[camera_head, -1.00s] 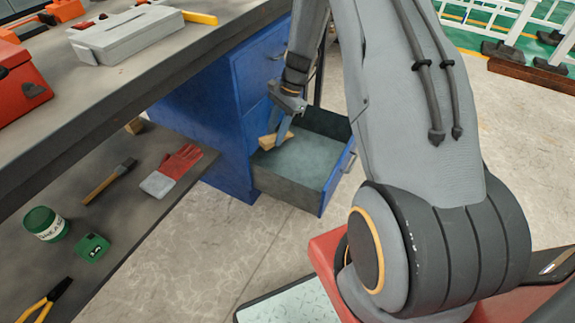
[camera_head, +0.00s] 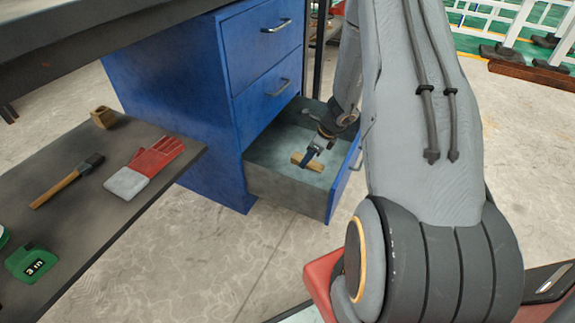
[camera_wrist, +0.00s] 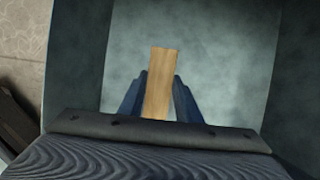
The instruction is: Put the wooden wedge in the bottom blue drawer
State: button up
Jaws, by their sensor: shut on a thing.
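The wooden wedge (camera_head: 308,163) is a small light-brown block between my gripper's fingers. My gripper (camera_head: 312,155) is shut on it, inside the open bottom blue drawer (camera_head: 290,186). In the wrist view the wedge (camera_wrist: 160,80) stands out from between the two dark fingers, with the grey drawer floor (camera_wrist: 215,60) behind it. I cannot tell whether the wedge touches the floor. No other thing shows in the visible part of the drawer.
The blue cabinet (camera_head: 170,90) has two shut drawers above the open one. A low grey shelf (camera_head: 95,225) at left holds red gloves (camera_head: 157,157), a brush (camera_head: 68,180), a green tape measure (camera_head: 32,263) and a small wooden block (camera_head: 103,117). The floor in front is clear.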

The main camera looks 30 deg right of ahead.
notch_tip(320, 180, down, 10)
jog(key=b, duration=0.4)
jog(key=shift+d+f, duration=0.1)
jog(key=shift+d, duration=0.05)
jog(key=shift+f, duration=0.15)
jog(key=o, duration=1)
